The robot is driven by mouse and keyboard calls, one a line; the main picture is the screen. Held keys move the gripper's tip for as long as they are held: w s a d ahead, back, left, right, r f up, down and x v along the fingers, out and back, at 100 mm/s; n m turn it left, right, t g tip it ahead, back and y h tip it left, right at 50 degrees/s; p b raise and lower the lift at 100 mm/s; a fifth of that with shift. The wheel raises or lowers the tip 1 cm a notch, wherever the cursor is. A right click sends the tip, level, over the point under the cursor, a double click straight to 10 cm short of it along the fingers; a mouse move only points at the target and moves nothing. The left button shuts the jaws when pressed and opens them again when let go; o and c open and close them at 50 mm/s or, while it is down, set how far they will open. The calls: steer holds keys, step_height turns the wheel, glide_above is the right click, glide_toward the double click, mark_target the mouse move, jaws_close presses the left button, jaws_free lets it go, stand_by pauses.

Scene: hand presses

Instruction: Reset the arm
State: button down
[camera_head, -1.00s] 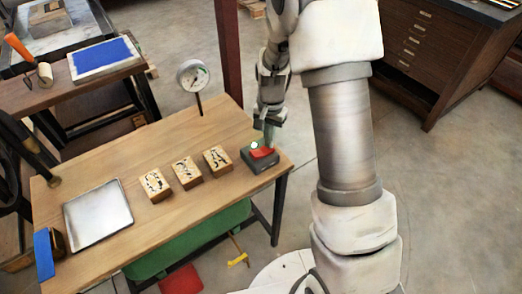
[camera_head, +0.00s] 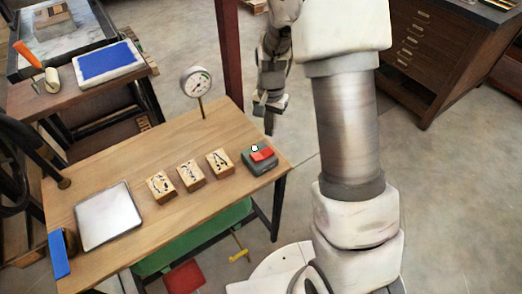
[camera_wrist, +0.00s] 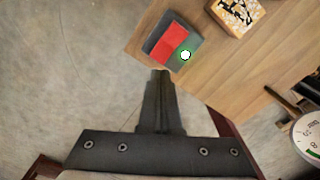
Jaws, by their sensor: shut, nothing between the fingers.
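My gripper (camera_head: 269,124) is shut and empty, with its fingers pointing down beyond the right corner of the wooden table (camera_head: 110,262). In the wrist view the closed fingers (camera_wrist: 160,75) reach toward the table edge. A dark box with a red top and a small white knob (camera_head: 259,157) sits at the table's right corner; it also shows in the wrist view (camera_wrist: 168,42). My gripper is apart from it.
Three wooden blocks with black markings (camera_head: 190,175) stand in a row beside the dark box. A metal tray (camera_head: 108,216), a blue block (camera_head: 59,254) and a dial gauge (camera_head: 197,84) are also on the table. A dark red post (camera_head: 229,60) rises behind. A drawer cabinet (camera_head: 430,60) stands at the right.

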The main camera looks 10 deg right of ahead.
stand_by(0.5)
steer(key=s+r+n+t, duration=0.1)
steer(key=s+r+n, duration=0.15)
steer(key=r, duration=0.75)
steer(key=s+r+n+t+p, duration=0.3)
steer(key=s+r+n+t, duration=0.1)
steer(key=s+r, duration=1.2)
steer(key=s+n, duration=0.1)
steer(key=s, duration=0.3)
steer(key=shift+r+t, duration=0.3)
